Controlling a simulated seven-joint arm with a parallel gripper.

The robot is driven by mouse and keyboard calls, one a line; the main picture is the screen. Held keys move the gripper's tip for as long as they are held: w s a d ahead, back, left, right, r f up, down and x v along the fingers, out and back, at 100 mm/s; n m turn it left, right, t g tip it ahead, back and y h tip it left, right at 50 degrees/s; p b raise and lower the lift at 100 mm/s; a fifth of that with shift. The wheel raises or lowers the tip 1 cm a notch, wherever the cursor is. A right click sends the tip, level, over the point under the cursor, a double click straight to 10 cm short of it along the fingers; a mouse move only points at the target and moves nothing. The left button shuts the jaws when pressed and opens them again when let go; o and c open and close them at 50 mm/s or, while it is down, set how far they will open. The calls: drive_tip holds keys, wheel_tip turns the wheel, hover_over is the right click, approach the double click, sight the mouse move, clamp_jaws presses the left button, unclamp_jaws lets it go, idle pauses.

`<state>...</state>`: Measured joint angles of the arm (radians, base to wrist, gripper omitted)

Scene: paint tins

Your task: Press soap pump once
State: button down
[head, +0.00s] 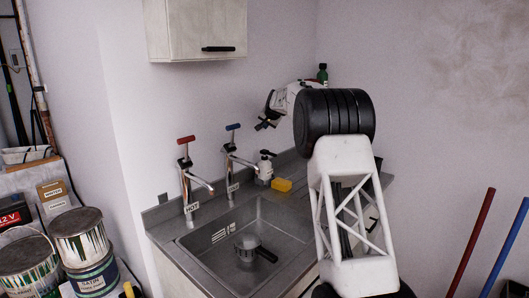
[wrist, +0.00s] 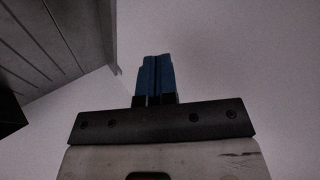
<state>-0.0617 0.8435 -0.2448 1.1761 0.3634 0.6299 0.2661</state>
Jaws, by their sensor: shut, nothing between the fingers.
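The soap pump (head: 265,170) is a small pale bottle with a black pump head, upright at the back of the sink counter beside the yellow sponge. My gripper (head: 260,126) is in the air above it, apart from the pump head, near the back wall. In the wrist view my gripper's blue fingers (wrist: 152,72) are together with nothing between them. The soap pump does not show in the wrist view.
The yellow sponge (head: 282,184) lies right of the pump. Taps with a red handle (head: 186,140) and a blue handle (head: 233,127) stand to the left. The sink (head: 205,260) holds a small dark-handled pan (head: 252,249).

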sight(266, 150)
drive_tip(key=shift+w+a+f, duration=0.15)
drive_tip(key=shift+w+f, duration=0.2)
drive_tip(key=shift+w, duration=0.2)
drive_tip(key=shift+f, duration=0.15)
drive_tip(key=shift+f, duration=4.25)
drive_tip(key=shift+f, duration=1.3)
idle(0.8)
drive_tip(key=shift+r, duration=1.25)
